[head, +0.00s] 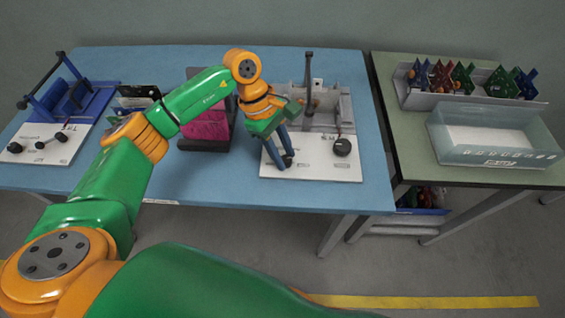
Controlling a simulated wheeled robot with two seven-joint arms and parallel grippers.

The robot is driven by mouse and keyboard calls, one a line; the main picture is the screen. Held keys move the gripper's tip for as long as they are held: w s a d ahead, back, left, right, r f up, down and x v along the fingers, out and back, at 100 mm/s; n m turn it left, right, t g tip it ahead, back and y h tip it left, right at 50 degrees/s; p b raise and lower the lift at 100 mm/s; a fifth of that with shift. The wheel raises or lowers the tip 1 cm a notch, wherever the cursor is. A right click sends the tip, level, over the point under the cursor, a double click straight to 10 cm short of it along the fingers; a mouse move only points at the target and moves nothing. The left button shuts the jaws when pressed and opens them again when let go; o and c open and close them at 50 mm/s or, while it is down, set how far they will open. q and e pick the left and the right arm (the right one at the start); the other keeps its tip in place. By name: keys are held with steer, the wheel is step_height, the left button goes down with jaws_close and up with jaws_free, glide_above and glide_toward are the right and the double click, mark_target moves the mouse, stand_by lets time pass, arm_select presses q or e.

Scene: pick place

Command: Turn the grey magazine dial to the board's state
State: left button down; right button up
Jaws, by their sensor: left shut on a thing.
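The grey magazine (335,108) stands on a white base plate (318,172) on the blue table, with an upright dark lever behind. My left gripper (286,160) reaches down to the plate's front left, its blue fingers shut on a small dark dial (289,162). The fingers hide most of this dial, so its pointing cannot be read. A second round black knob (342,147) sits on the plate's right side, apart from the gripper. A dark stand with a pink board (207,126) is left of the plate; its marks are too small to read. My right gripper is not in view.
A blue magazine (85,100) on a white plate with knobs stands at the table's left. A small dark board (140,92) is behind. On the green-topped table (400,155) are a rack (470,101) of coloured pieces and a clear bin (490,150).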

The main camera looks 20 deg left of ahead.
arm_select(q)
steer(key=shift+f+m+g+b, duration=0.25)
steer(key=shift+m+g+b, duration=0.25)
steer(key=shift+m+b, duration=0.7)
steer(key=shift+w+r+m+g+y+b, duration=0.15)
steer(key=shift+m+g+y+b, duration=0.15)
steer(key=shift+m+b, duration=0.55)
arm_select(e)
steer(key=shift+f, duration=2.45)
arm_select(q)
steer(key=shift+m, duration=0.25)
steer(key=c, duration=0.5)
jaws_free()
steer(key=shift+d, duration=0.1)
steer(key=v, duration=0.7)
steer(key=shift+r, duration=0.15)
